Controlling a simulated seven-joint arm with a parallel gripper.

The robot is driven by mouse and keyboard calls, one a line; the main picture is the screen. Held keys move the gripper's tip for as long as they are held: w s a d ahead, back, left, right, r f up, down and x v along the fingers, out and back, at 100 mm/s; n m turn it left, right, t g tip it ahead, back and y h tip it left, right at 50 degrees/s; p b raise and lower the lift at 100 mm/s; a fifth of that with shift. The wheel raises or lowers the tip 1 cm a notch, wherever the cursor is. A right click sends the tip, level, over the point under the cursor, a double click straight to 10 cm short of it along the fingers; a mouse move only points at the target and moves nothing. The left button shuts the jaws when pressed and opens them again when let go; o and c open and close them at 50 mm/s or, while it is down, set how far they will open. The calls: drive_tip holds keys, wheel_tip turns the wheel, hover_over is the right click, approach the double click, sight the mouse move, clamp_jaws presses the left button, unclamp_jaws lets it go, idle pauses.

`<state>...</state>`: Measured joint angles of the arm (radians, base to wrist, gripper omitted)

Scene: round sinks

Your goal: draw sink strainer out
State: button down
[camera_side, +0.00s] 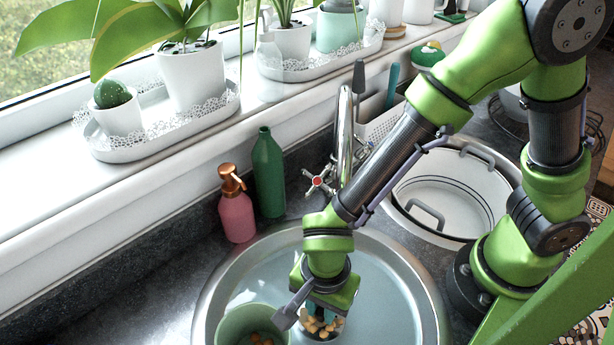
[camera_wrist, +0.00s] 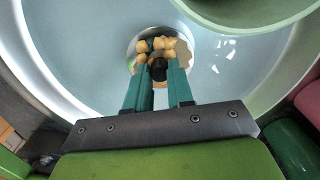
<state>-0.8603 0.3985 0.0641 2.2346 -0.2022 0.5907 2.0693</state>
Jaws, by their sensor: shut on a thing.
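The sink strainer (camera_side: 322,331) is a small round metal basket holding yellowish food bits, low in the round water-filled sink (camera_side: 385,298). In the wrist view the strainer (camera_wrist: 186,55) has a black knob in its middle, with tan chunks around it. My gripper (camera_wrist: 158,72) has two teal fingers closed on this knob from both sides. In the side view my gripper (camera_side: 321,312) points down over the strainer and hides part of it. I cannot tell whether the strainer still sits in the drain or is slightly raised.
A green bowl (camera_side: 226,328) with food bits stands in the sink close left of my gripper. A tap (camera_side: 345,140), a pink soap bottle (camera_side: 236,208) and a green bottle (camera_side: 268,175) stand behind. A second round basin (camera_side: 452,190) with a white tub is at right.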

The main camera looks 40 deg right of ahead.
drive_tip(key=shift+r, duration=1.35)
